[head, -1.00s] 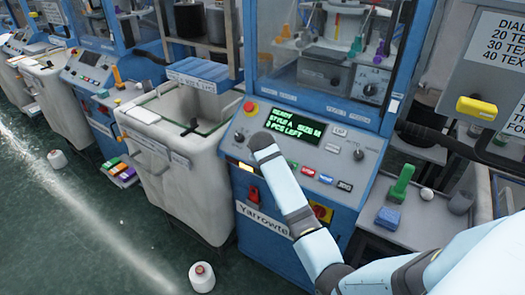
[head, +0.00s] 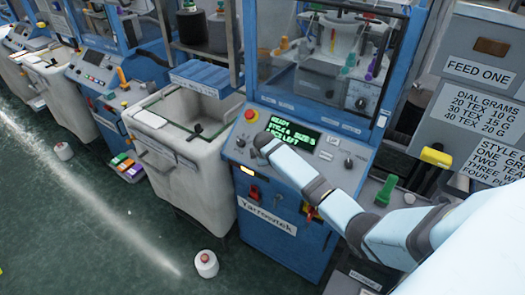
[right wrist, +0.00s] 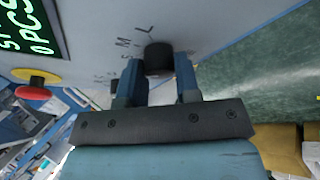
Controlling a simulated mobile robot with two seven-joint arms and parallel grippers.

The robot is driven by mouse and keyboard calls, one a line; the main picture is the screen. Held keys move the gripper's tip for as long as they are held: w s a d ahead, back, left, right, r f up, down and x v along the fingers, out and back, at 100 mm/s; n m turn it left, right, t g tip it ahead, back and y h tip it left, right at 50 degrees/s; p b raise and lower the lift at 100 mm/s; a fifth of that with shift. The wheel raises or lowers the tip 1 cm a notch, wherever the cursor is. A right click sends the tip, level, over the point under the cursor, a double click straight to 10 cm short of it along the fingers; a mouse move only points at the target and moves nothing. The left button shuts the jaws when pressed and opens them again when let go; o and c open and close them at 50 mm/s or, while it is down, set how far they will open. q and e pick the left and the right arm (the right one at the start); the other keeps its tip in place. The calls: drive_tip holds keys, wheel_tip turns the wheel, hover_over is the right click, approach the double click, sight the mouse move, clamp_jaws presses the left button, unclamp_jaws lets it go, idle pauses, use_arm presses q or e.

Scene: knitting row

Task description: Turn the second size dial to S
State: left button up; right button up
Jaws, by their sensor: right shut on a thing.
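The blue knitting machine's sloped panel (head: 330,151) is in the middle of the head view. Its green-lit display (head: 292,131) seems to read READY, STYLE A, SIZE S, with a PCS LEFT line. In the right wrist view a dark round size dial (right wrist: 158,58) stands on the panel, with letters L, M and others printed round it. My right gripper (right wrist: 158,72) is shut on this dial, one blue finger each side. In the head view my right arm hides the dial and the fingers. My left gripper is out of view.
A red stop button (head: 251,115) on yellow sits left of the display. Another dark knob (head: 348,162) is on the panel's right. A pale bin (head: 182,150) stands left of the machine. A white yarn cone (head: 206,264) stands on the floor.

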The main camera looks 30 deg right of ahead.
drive_tip(key=shift+n, duration=0.6)
drive_tip(key=shift+g, duration=0.3)
drive_tip(key=o, duration=0.9)
drive_tip(key=shift+w, duration=0.1)
